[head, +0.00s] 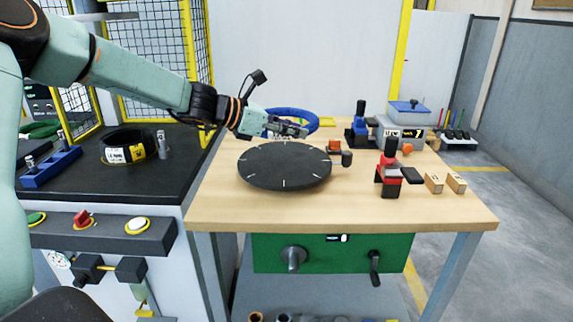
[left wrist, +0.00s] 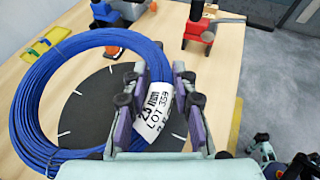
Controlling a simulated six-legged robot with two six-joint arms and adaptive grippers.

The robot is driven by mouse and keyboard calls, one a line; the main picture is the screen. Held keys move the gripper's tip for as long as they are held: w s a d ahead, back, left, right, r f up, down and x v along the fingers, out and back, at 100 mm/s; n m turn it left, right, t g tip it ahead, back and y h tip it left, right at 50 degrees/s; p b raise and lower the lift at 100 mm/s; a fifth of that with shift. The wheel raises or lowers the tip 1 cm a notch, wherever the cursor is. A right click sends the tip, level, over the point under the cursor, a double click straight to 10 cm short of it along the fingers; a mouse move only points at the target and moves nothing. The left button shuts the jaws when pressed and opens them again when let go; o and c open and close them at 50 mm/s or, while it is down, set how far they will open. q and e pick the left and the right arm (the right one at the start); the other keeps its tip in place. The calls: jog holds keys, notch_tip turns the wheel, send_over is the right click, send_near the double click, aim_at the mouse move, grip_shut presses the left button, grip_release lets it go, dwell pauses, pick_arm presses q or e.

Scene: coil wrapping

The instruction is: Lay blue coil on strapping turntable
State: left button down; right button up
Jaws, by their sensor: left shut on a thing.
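The blue coil (head: 296,113) is a ring of blue wire with a white label reading 2.5 mm. In the left wrist view the coil (left wrist: 30,110) fills the left side. My left gripper (head: 290,130) is shut on the coil's rim near the label; it also shows in the left wrist view (left wrist: 155,110). The coil is over the back part of the strapping turntable (head: 284,170), a black disc with white tick marks on the wooden table. In the left wrist view the turntable (left wrist: 95,125) shows through the ring. Whether they touch is unclear. My right gripper is not seen.
A red-black tool (head: 390,175) and two wooden blocks (head: 444,183) stand right of the turntable. A blue tool (head: 360,125) and a lidded box (head: 405,115) stand behind. A black coil (head: 127,145) lies on the left bench. The table front is clear.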

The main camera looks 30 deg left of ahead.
aim_at(294, 175)
pick_arm(q)
jog(key=f, duration=0.1)
jog(key=f+b, duration=0.1)
jog(key=d+f+b, duration=0.1)
jog(key=f, duration=0.1)
jog(key=shift+w+d, duration=0.1)
jog(key=shift+w, duration=0.15)
jog(key=shift+a+f, duration=0.2)
jog(key=shift+f, duration=0.05)
notch_tip(294, 175, down, 4)
jog(key=shift+a+f+b, duration=0.1)
jog(key=shift+f+b, duration=0.15)
jog(key=shift+b, duration=0.9)
jog(key=shift+f, duration=0.35)
jog(key=shift+s+a+r, duration=0.1)
jog(key=shift+s+a, duration=0.05)
jog(key=c, duration=1.1)
grip_release()
jog(key=shift+d, duration=0.2)
jog(key=shift+a, duration=0.1)
